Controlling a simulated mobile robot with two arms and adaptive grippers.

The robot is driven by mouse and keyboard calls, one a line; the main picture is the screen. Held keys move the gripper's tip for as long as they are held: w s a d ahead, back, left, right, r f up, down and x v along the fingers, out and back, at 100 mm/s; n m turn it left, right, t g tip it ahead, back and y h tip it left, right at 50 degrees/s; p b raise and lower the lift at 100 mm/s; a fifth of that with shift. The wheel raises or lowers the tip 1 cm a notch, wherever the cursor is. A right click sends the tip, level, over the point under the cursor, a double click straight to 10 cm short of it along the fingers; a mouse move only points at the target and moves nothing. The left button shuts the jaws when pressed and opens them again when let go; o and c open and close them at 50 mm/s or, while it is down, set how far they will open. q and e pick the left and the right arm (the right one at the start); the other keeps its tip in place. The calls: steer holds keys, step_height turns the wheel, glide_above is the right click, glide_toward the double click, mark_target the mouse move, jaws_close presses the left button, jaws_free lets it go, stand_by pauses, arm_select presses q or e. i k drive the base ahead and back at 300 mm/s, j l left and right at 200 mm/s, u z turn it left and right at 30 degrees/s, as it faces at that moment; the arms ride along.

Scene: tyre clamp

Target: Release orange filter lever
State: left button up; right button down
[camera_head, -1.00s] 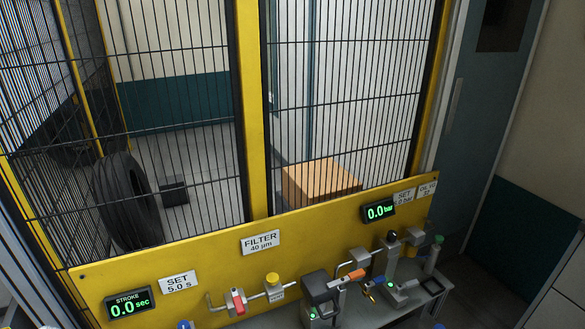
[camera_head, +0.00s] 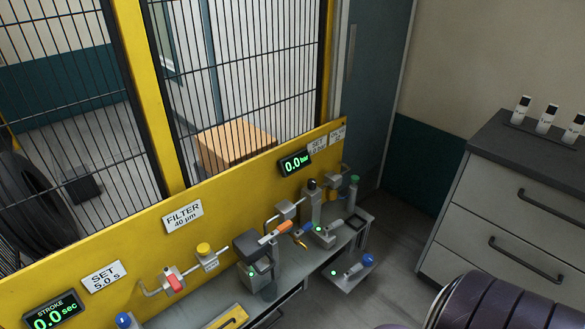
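The orange lever (camera_head: 275,233) sits on the pipework in front of the yellow panel (camera_head: 130,245), near the middle of the head view. It slants up to the right, next to a dark grey block (camera_head: 250,243). A brass-coloured part (camera_head: 299,242) hangs just to its right. The white FILTER 40 µm sign (camera_head: 183,215) is on the panel to the left of the lever. Neither of my grippers is in view, and nothing touches the lever.
A red-handled valve (camera_head: 174,282) and a yellow-capped part (camera_head: 204,249) lie left of the lever. Displays read 0.0 bar (camera_head: 295,163) and 0.0 sec (camera_head: 54,312). A drawer cabinet (camera_head: 515,200) with bottles stands at right.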

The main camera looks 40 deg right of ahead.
mark_target(280, 229)
steer(key=z, duration=1.9)
steer(key=i+j, duration=0.6)
steer(key=i, duration=0.15)
